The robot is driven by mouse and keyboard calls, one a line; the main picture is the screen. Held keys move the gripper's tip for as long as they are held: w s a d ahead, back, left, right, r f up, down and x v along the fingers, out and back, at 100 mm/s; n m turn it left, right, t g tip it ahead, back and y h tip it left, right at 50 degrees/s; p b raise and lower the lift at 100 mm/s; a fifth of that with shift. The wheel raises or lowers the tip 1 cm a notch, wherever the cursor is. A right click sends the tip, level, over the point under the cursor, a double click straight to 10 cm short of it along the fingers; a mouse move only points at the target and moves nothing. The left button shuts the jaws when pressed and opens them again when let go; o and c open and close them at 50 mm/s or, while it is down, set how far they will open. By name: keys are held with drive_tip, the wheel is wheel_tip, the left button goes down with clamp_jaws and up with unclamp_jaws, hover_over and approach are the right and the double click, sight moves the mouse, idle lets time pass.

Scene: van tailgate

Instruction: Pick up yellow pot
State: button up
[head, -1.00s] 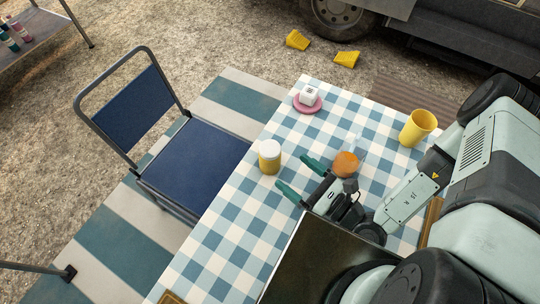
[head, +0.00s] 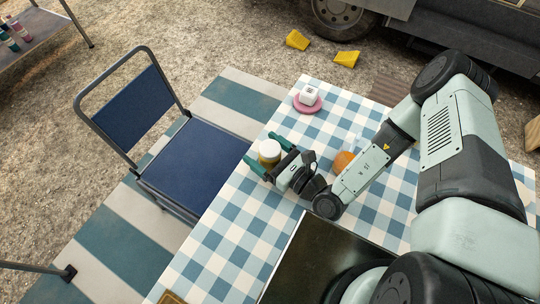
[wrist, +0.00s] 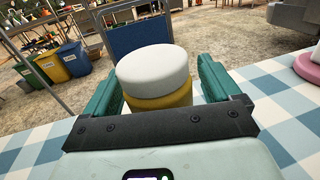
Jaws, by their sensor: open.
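The yellow pot (head: 269,151) is a short yellow jar with a white lid, upright on the checked cloth near the chair side of the table. It also shows in the wrist view (wrist: 155,75), lid and upper body. My gripper (head: 263,155) is open, with one teal finger on each side of the pot. In the wrist view, the pot stands between the fingers; whether either touches it I cannot tell. The pot's lower part is hidden by the gripper's dark crossbar.
A pink saucer (head: 298,107) with a white cube (head: 309,95) stands at the far edge. An orange round object (head: 343,161) is beside my arm, partly hidden. A blue chair (head: 190,160) stands left of the table. A dark panel (head: 310,260) lies in front.

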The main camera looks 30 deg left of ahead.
drive_tip(key=c, duration=1.1)
